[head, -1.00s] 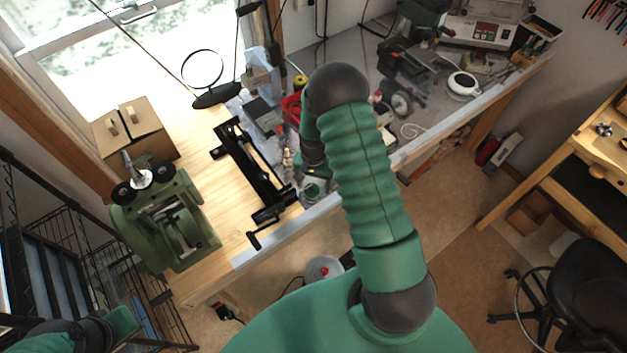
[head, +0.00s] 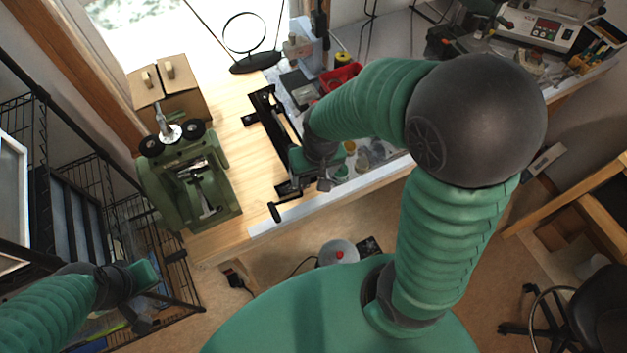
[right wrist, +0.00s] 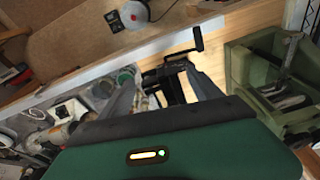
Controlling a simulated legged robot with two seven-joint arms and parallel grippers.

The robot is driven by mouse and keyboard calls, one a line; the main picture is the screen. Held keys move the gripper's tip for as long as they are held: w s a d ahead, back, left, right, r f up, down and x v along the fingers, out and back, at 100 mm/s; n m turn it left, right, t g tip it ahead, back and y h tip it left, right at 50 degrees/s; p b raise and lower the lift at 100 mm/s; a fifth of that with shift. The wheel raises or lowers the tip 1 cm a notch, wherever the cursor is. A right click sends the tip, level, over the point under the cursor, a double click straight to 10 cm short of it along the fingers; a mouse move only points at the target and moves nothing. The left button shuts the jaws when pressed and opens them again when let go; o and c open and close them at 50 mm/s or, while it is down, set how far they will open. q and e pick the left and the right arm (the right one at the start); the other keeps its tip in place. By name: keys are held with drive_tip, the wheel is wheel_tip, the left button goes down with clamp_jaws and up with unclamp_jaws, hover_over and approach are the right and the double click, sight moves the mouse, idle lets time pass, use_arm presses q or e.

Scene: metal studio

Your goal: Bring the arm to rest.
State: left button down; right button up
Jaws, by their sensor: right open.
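My right arm arches up from the green body at the bottom of the head view, and its dark elbow is large at the right. My right gripper (head: 326,184) hangs over the front of the workbench, near a black metal frame with a crank (head: 268,140). In the right wrist view its two grey fingers (right wrist: 160,80) stand apart with nothing between them, the black frame showing behind. My left gripper (head: 150,300) is at the lower left, beside the wire shelving; its fingers are too unclear to read.
The wooden workbench (head: 225,232) carries a green machine (head: 188,180), a cardboard box (head: 168,88), a red bin (head: 341,78) and small jars. A wire rack (head: 125,225) stands at the left. A black chair (head: 598,310) is at the lower right.

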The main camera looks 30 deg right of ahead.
drive_tip(key=s+a+n, duration=0.3)
drive_tip(key=s+a, duration=0.1)
use_arm(q)
drive_tip(key=s+b+x, duration=0.2)
drive_tip(key=b+x, duration=0.6)
drive_tip(key=b, duration=0.1)
drive_tip(key=shift+a+f, duration=0.4)
drive_tip(key=shift+f, duration=0.2)
use_arm(e)
wheel_tip(320, 180, down, 8)
drive_tip(key=shift+w+t, duration=0.15)
drive_tip(key=shift+t, duration=0.15)
use_arm(q)
drive_tip(key=shift+s+d, duration=0.1)
drive_tip(key=shift+d, duration=0.15)
use_arm(e)
drive_tip(key=shift+d+f, duration=0.15)
